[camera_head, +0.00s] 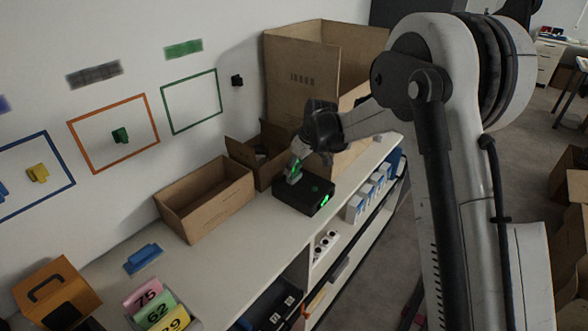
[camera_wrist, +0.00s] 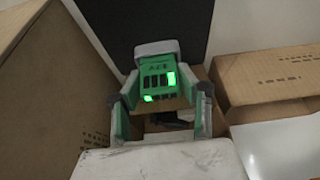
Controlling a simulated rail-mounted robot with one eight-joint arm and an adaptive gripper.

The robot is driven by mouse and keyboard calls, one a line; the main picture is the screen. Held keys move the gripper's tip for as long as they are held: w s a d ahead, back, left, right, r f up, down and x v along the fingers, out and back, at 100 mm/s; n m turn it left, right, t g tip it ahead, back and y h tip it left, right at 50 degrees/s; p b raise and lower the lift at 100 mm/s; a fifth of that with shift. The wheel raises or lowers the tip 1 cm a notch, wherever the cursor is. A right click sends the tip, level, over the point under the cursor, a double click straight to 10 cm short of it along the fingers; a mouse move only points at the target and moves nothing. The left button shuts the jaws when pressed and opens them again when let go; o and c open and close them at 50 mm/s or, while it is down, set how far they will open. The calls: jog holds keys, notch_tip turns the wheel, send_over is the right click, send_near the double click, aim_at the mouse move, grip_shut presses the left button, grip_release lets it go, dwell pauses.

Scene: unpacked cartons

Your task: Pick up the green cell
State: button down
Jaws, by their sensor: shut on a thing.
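The green cell (camera_wrist: 157,82) is between my gripper's fingers in the wrist view. It has a grey end, dark slots and bright green lit bars. My gripper (camera_wrist: 163,100) is shut on it, with one finger on each side. In the head view my gripper (camera_head: 296,171) is over the black box (camera_head: 290,192) on the white counter, with a bit of green (camera_head: 299,158) showing between the fingers. The box has a lit green patch on its right end. I cannot tell whether the cell touches the box; its lower part is hidden.
An open carton (camera_head: 205,199) stands left of the black box, with a smaller open carton (camera_head: 262,152) behind it. A tall carton (camera_head: 310,75) stands at the back. A blue object (camera_head: 143,258) and coloured number cards (camera_head: 157,306) are at the near left. Counter between is clear.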

jog(key=r, duration=0.3)
jog(key=s+a+r, duration=0.1)
jog(key=shift+r+b, duration=0.2)
jog(key=shift+b, duration=0.2)
jog(key=s+a+r+b, duration=0.1)
jog(key=s+a+r, duration=0.5)
jog(key=s+a, duration=0.1)
jog(key=shift+s+r, duration=0.15)
jog(key=shift+s, duration=0.15)
